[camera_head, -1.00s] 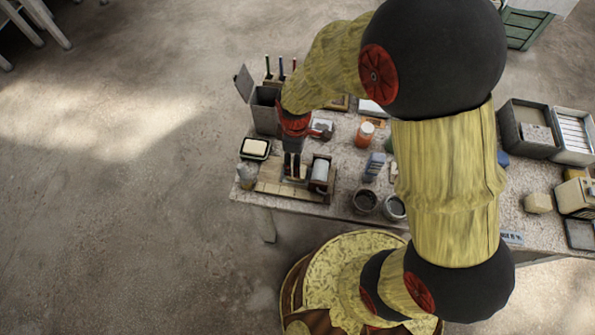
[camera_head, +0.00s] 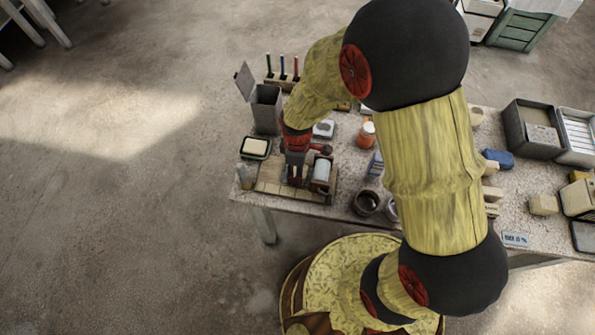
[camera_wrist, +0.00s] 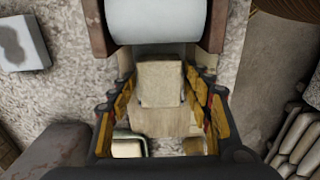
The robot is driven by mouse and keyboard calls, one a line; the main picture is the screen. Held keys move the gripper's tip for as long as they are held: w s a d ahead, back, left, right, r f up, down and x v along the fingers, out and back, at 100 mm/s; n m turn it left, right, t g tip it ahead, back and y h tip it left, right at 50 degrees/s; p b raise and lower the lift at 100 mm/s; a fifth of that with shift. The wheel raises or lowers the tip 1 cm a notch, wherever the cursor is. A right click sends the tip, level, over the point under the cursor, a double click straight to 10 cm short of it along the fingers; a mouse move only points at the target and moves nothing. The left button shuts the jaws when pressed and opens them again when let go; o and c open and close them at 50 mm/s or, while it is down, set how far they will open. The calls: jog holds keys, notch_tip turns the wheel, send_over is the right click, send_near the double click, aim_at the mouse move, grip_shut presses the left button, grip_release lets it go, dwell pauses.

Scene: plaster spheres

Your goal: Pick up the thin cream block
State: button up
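A cream block (camera_wrist: 160,84) with a squarish top shows between the two fingers of my gripper (camera_wrist: 160,76) in the wrist view. A narrow gap shows on each side of it, so the fingers are open around it and do not appear closed on it. It stands over a pale wooden board (camera_wrist: 160,122). In the head view my gripper (camera_head: 297,174) points down over this board (camera_head: 268,188) near the table's front left. There the fingers hide the block.
A white roll in a wooden holder (camera_head: 321,171) stands close to the right of my gripper. A black dish with a cream piece (camera_head: 255,148), a grey bin with raised lid (camera_head: 266,110) and an orange jar (camera_head: 367,134) stand around. A dark cup (camera_head: 366,203) is at the front.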

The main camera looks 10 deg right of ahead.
jog(key=c, duration=1)
jog(key=shift+c, duration=0.5)
jog(key=shift+r, duration=0.1)
jog(key=shift+c, duration=0.2)
